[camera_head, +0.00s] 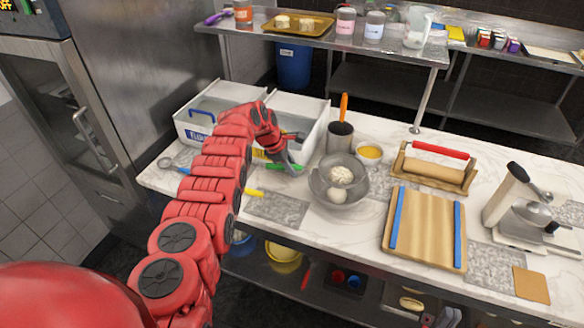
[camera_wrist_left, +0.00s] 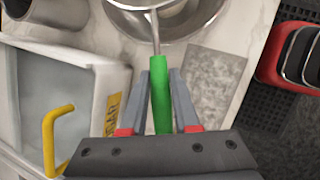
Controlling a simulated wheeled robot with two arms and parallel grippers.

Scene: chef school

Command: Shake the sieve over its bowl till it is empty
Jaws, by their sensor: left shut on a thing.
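My left gripper (camera_head: 291,165) is shut on the green handle (camera_wrist_left: 160,95) of the sieve, and the handle lies between its two fingers. The sieve (camera_head: 342,163) reaches right from the handle, over the grey metal bowl (camera_head: 341,203). A white heap (camera_head: 341,175) shows in the sieve area, and a second white patch (camera_head: 337,195) shows lower in the bowl. The wrist view shows the metal rod of the sieve (camera_wrist_left: 155,32) running up to the bowl (camera_wrist_left: 190,30), with the mesh cut off. My right gripper is not in view.
A dark canister with an orange-handled tool (camera_head: 340,137) and a small yellow-filled bowl (camera_head: 369,154) stand close behind the bowl. White bins (camera_head: 315,137) are behind my left arm. A wooden board with blue strips (camera_head: 428,228) lies to the right. Clear marble (camera_head: 318,224) lies in front.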

